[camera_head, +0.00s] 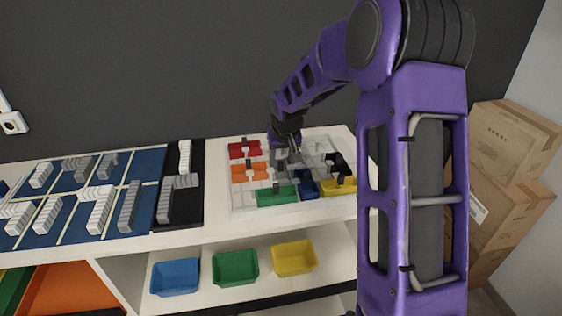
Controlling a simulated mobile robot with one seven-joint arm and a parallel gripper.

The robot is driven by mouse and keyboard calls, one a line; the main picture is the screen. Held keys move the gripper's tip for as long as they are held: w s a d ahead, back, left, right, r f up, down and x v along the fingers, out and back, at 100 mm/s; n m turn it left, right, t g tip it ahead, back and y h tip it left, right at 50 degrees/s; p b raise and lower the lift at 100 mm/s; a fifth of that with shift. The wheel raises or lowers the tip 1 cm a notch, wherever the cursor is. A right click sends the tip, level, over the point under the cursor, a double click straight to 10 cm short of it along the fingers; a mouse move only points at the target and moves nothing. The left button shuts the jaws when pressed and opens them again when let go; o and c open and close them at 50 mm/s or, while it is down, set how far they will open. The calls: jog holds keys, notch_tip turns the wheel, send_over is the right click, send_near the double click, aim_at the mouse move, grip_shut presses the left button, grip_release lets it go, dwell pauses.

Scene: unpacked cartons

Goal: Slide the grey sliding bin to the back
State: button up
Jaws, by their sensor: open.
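A white sliding-bin board (238,206) lies on the white counter and holds several coloured bins. My gripper (288,163) reaches down over its middle from behind, with its jaws open. A grey shape (281,170) lies right at the fingertips and looks like the grey bin. It is small and partly hidden, so I cannot tell whether the fingers touch it. Around it are the red bin (239,152), orange bin (243,174), green bin (277,195), blue bin (306,187), yellow bin (339,187) and black bin (340,164).
A blue board (65,221) and a black tray (184,214) with white and grey blocks fill the counter's left. Blue (175,277), green (235,268) and yellow (294,258) bins stand on the shelf below. Cardboard boxes (510,140) are stacked at right. A dark wall (180,70) stands behind.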

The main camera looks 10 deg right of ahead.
jog(key=shift+w+f, duration=0.25)
jog(key=shift+f, duration=0.25)
grip_shut()
dwell(1.2)
